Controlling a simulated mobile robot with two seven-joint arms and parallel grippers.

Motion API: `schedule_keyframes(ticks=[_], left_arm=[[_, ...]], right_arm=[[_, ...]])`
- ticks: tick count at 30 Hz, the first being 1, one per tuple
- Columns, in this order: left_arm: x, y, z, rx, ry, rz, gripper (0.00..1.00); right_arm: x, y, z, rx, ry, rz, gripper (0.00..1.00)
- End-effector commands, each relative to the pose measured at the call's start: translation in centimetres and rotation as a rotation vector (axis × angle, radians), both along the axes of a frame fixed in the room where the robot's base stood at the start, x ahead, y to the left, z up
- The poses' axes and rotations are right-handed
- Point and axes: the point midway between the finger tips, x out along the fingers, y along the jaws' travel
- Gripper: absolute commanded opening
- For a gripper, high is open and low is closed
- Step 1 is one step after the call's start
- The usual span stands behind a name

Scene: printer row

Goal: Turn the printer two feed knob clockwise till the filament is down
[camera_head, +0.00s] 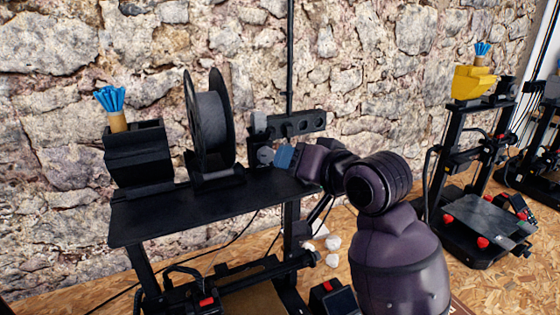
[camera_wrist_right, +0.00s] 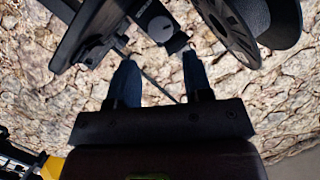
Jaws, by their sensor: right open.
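The feed knob (camera_head: 265,155) is a small grey round knob on a dark block at the right end of the near printer's top shelf. In the right wrist view the knob (camera_wrist_right: 160,29) shows a pale pointer line and lies just beyond the gap between the fingertips. My right gripper (camera_head: 283,157) reaches in from the right, close to the knob. In the wrist view its two blue-grey fingers (camera_wrist_right: 160,62) are apart with nothing between them. I cannot tell any contact with the knob. My left gripper is not in view.
A spool of dark grey filament (camera_head: 209,125) stands left of the knob on the shelf (camera_head: 165,212). A black box (camera_head: 138,158) with a blue-tufted holder sits farther left. Another printer (camera_head: 480,220) with a yellow object (camera_head: 472,83) stands at the right. A stone wall is behind.

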Motion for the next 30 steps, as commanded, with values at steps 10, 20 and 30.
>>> schedule_keyframes(ticks=[10, 20, 30], left_arm=[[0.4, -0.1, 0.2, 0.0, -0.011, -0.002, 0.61], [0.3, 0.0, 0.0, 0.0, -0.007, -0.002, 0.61], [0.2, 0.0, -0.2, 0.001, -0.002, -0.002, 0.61]], right_arm=[[-2.4, -1.8, 0.7, -0.001, 0.001, 0.0, 0.46], [-2.5, -1.8, 0.7, -0.001, 0.002, 0.0, 0.46], [-3.9, -5.9, -7.2, -0.122, 0.108, -0.086, 0.46]])
